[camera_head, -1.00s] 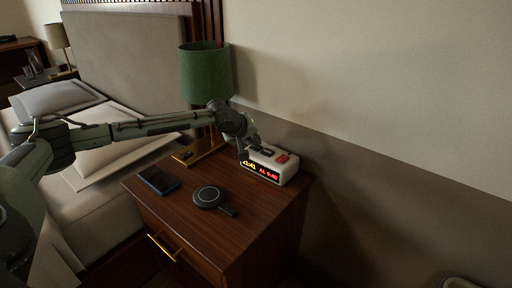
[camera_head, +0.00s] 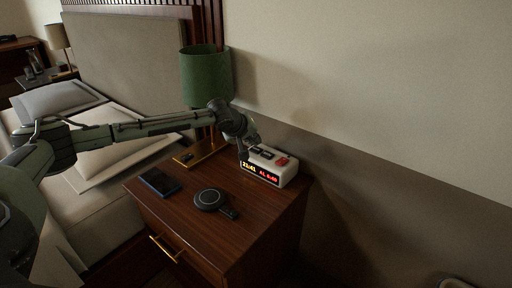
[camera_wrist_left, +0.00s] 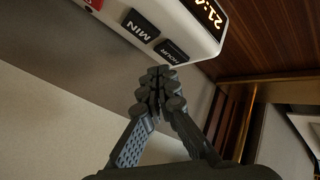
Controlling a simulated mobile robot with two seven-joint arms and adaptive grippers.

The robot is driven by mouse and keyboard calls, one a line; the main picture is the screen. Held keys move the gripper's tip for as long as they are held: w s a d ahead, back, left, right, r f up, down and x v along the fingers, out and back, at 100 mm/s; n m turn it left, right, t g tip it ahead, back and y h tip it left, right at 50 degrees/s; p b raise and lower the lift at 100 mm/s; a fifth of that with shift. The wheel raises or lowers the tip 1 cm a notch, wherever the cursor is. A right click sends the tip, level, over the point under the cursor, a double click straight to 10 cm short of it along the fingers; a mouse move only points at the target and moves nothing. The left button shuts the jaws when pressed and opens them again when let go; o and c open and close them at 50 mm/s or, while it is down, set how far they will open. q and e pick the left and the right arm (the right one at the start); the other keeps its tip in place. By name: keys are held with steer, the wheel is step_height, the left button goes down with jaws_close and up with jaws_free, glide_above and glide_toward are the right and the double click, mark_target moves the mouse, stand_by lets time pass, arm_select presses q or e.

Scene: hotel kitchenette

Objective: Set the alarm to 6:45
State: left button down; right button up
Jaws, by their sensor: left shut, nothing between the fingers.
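The white alarm clock (camera_head: 270,179) stands at the back right of the nightstand. Its yellow digits read 21:41. The red AL digits are small and seem to read 6:40. Its top has two black buttons and a red one (camera_head: 282,161). In the left wrist view the clock (camera_wrist_left: 196,33) shows its MIN button (camera_wrist_left: 141,26) and HOUR button (camera_wrist_left: 172,51). My left gripper (camera_head: 246,148) is shut and empty by the clock's left end. In the wrist view its fingertips (camera_wrist_left: 160,76) are close to the HOUR button; contact cannot be told. My right gripper is out of view.
On the wooden nightstand (camera_head: 255,232) lie a dark phone (camera_head: 159,182) and a round black charging pad (camera_head: 209,199) with a small dark piece beside it. A green lamp (camera_head: 206,77) stands behind my left arm. The bed is on the left, the wall behind.

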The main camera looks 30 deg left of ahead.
mark_target(263, 153)
arm_select(q)
step_height(263, 153, up, 2)
steer(key=p, duration=0.2)
steer(key=shift+r+p, duration=0.25)
steer(key=shift+p, duration=0.05)
steer(key=shift+r+p, duration=0.65)
steer(key=shift+r, duration=0.6)
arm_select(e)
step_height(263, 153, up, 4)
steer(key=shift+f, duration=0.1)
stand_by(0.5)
arm_select(q)
steer(key=d+r+m+h, duration=0.2)
steer(key=m, duration=0.1)
steer(key=d+r+m+h, duration=0.1)
steer(key=d+m+h, duration=0.1)
steer(key=m, duration=0.1)
steer(key=shift+s+d+r+g+h, duration=0.1)
steer(key=shift+r+g+h, duration=0.3)
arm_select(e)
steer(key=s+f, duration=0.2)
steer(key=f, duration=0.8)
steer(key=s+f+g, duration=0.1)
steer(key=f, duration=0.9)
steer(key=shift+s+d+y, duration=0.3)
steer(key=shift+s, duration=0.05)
